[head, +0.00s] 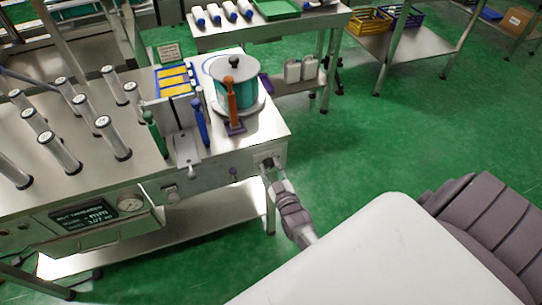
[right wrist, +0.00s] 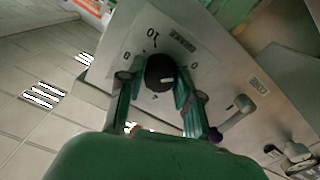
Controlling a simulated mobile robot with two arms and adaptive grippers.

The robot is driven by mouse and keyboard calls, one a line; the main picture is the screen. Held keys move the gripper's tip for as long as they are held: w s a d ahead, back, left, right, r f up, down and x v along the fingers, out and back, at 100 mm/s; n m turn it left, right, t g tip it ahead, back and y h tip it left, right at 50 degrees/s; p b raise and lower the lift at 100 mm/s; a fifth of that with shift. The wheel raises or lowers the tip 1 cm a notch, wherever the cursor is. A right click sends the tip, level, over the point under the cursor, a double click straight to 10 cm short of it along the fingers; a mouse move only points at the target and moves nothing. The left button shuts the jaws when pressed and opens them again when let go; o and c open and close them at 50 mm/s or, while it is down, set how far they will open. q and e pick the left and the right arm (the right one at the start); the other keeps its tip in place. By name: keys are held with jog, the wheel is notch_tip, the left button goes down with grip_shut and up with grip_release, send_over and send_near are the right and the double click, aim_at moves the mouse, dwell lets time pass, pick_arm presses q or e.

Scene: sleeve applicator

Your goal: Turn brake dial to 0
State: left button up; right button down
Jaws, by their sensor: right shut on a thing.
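The brake dial (right wrist: 160,73) is a round black knob on a pale scale plate (right wrist: 150,30) in the right wrist view. The number 10 and other marks show around it. A light mark shows on the knob's face. My right gripper (right wrist: 158,85) is shut on the dial, with one finger on each side of it. In the head view my right gripper (head: 271,168) is at the right end of the machine's front panel, and the dial there is mostly hidden by it. My left gripper is not in view.
A lever (right wrist: 238,112) is near the dial.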

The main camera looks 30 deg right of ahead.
jog(key=shift+f, duration=0.15)
dwell(0.3)
jog(key=c, duration=0.8)
grip_release()
jog(key=shift+o, duration=0.2)
jog(key=shift+s, duration=0.1)
jog(key=v, duration=1.2)
